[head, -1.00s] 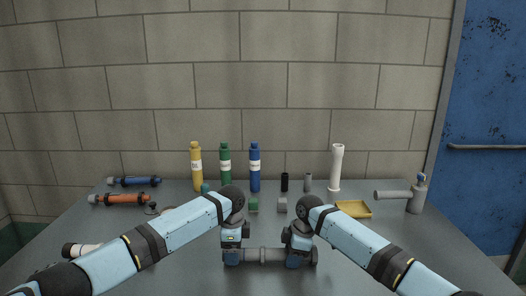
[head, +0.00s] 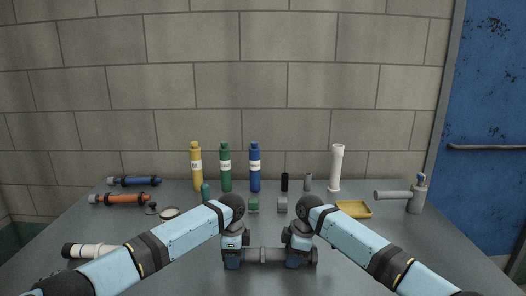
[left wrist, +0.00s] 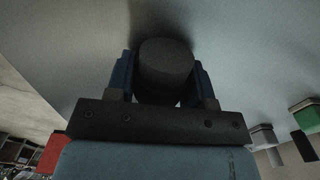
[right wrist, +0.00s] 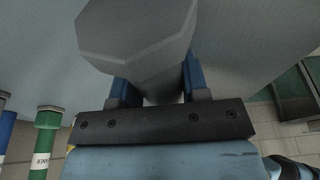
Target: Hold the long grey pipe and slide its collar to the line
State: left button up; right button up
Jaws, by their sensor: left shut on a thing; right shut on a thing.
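The long grey pipe (head: 265,255) lies level near the front of the table, between my two grippers. My left gripper (head: 233,259) is shut at its left end; in the left wrist view a dark round piece (left wrist: 165,65) sits between the fingers. My right gripper (head: 298,257) is shut near its right end, with a dark end piece (head: 313,256) just beyond. In the right wrist view a wide, faceted grey piece (right wrist: 140,35) stands above the fingers. Which piece is the collar I cannot tell. The line cannot be made out; the grippers hide parts of the pipe.
Yellow (head: 196,168), green (head: 226,170) and blue (head: 255,170) bottles stand at the back, right of orange (head: 120,199) and blue (head: 135,181) pipes. A yellow tray (head: 354,209) and grey fitting (head: 416,198) are at right.

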pick_arm(q)
jog(key=shift+d, duration=0.75)
jog(key=o, duration=0.9)
jog(key=shift+a+r, duration=0.1)
jog(key=shift+r, duration=3.45)
pick_arm(e)
jog(key=o, duration=0.9)
